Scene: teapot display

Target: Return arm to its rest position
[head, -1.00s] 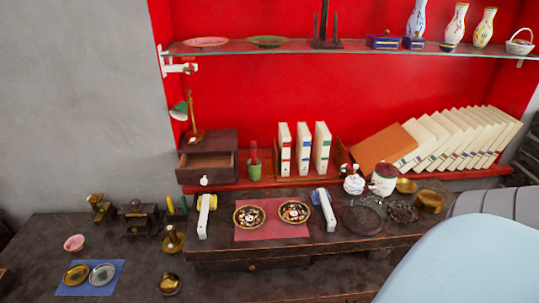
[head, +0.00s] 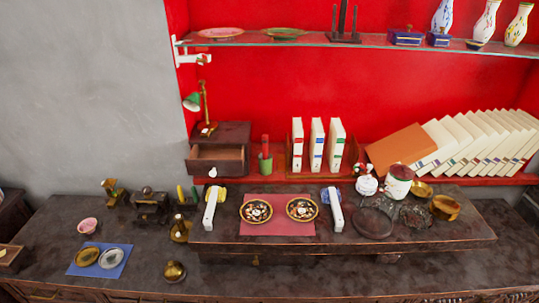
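Neither of my grippers shows in the head view, and no part of my arms is visible. Two dark patterned saucers with gold rims, a left one (head: 256,212) and a right one (head: 302,209), rest on a dark red mat (head: 277,229). The mat lies on a raised dark wooden stand (head: 420,238). A long white block (head: 210,213) lies left of the mat and another white block (head: 334,214) lies right of it. A small white pot (head: 366,185) and a white-and-red lidded pot (head: 398,183) stand at the stand's back right.
A blue cloth (head: 78,268) with two small plates lies at the left, near a pink bowl (head: 88,226). A drawer (head: 217,158) stands open at the back. Books (head: 318,143) line a red shelf, and a glass shelf (head: 330,39) is above. The front right tabletop is clear.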

